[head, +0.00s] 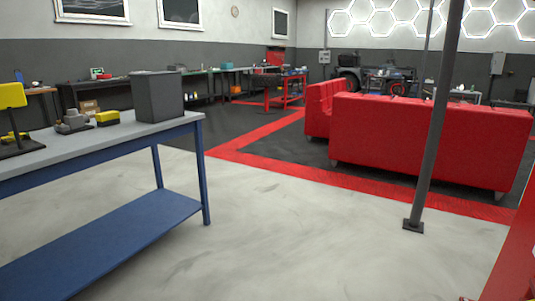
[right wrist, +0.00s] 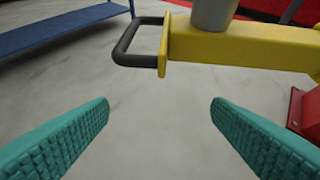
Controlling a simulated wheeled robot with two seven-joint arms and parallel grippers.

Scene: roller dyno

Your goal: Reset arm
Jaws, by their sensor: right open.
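My right gripper (right wrist: 160,112) shows in the right wrist view as two teal, ridged fingers spread wide apart, with nothing between them but floor. A yellow arm (right wrist: 245,48) crosses the top right of that view, beyond the fingertips. A dark looped handle (right wrist: 124,42) sticks out from its left end plate, and a grey cylinder (right wrist: 212,14) stands on the arm. The fingers are apart from the handle. In the head view the arm is out of sight, apart from perhaps a small yellow bit at the bottom edge. My left gripper is in neither view.
A blue workbench (head: 100,145) stands at the left, with a grey bin (head: 157,97) and small yellow tools on it. A dark post (head: 436,130) rises at the right before a red sofa (head: 430,140). A red structure (head: 515,265) fills the lower right corner. The middle floor is clear.

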